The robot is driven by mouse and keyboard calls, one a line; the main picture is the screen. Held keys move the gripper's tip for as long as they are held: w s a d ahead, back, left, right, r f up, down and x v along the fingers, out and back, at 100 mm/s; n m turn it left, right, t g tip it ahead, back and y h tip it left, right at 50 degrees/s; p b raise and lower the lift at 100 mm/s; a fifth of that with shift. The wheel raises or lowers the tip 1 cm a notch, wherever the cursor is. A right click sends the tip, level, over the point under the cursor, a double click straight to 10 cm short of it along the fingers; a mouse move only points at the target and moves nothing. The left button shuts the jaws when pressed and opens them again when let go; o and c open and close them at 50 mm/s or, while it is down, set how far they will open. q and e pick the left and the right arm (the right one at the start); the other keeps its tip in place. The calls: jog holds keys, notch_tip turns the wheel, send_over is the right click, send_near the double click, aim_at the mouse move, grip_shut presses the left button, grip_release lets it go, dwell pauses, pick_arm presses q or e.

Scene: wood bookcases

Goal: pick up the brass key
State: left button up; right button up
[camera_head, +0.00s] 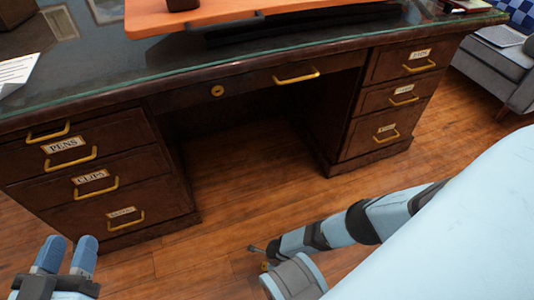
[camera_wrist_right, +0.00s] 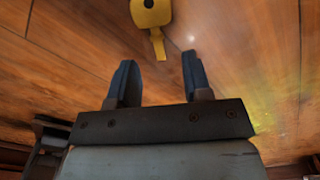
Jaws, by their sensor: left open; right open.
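The brass key (camera_wrist_right: 151,14) lies on the wooden floor, with its round holed head at the top edge of the right wrist view. Its shaft points down toward the gap between my right fingers. My right gripper (camera_wrist_right: 158,60) is open and empty, just short of the key. In the head view my right arm reaches low to the floor, and a small brass-coloured bit of the key (camera_head: 266,266) shows beside it; the rest is hidden. My left gripper (camera_head: 69,243) is open and empty at the lower left, in front of the desk.
A dark wooden desk (camera_head: 150,95) with labelled drawers and brass handles spans the head view. Its knee space is open, with bare floor (camera_head: 235,165). An orange board (camera_head: 215,14) is on the glass top. A grey sofa (camera_head: 492,65) stands at the right.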

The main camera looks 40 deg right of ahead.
notch_tip(320, 180, down, 3)
jog(key=shift+r+b, duration=0.15)
jog(key=shift+b, duration=0.55)
pick_arm(q)
jog(key=shift+w+a+r+m+t+h, duration=0.15)
jog(key=shift+w+a+m+t+h, duration=0.25)
jog(key=shift+m, duration=0.5)
pick_arm(e)
grip_shut()
pick_arm(q)
jog(key=shift+r, duration=0.1)
pick_arm(e)
jog(key=shift+r, duration=0.1)
